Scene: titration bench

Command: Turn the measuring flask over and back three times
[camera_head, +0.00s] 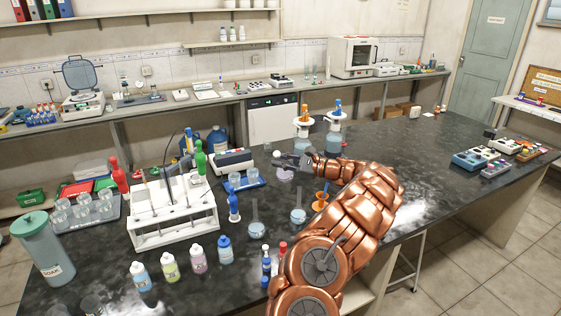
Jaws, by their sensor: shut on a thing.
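My gripper (288,160) is at the end of my copper-coloured arm, over the middle of the dark bench. It is shut on the measuring flask (286,175), whose pale, faintly purple round body shows just below the fingers. A small white ball-like piece (276,154) shows at the left of the fingertips; it may be the flask's stopper. The fingers hide most of the neck. The flask looks roughly upright, body down; I cannot tell whether it touches the bench.
Two clear long-necked flasks (257,229) (298,215) stand in front, near an orange funnel (321,198). Two jars with white collars (335,141) stand behind. A white rack (172,226), several bottles (198,259) and a blue tray of glasses (243,183) lie left. The right bench middle is clear.

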